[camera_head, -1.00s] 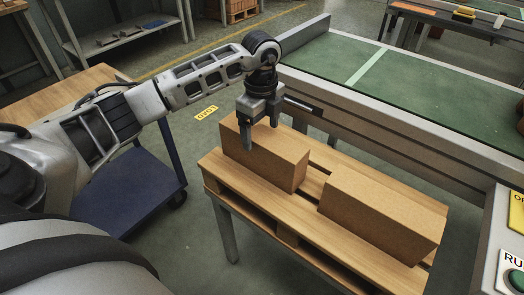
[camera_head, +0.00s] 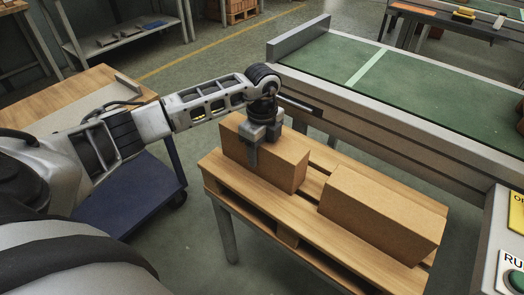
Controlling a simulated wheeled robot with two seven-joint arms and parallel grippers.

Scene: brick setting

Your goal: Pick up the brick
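Two tan bricks lie on a wooden pallet-like stand (camera_head: 262,205) in the head view. The left brick (camera_head: 288,172) sits near the stand's far left end; the right brick (camera_head: 378,217) lies near its right end. My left gripper (camera_head: 263,158) is lowered over the left brick. One finger hangs in front of the brick's near face, and the other finger is hidden behind the brick. The fingers straddle the brick's width; whether they press on it cannot be told. My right gripper is out of view.
A green conveyor (camera_head: 420,84) with a metal side rail runs behind the stand. A control panel with a green button (camera_head: 514,279) stands at the lower right. A blue cart with a wooden top (camera_head: 70,94) is at the left. A gap separates the bricks.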

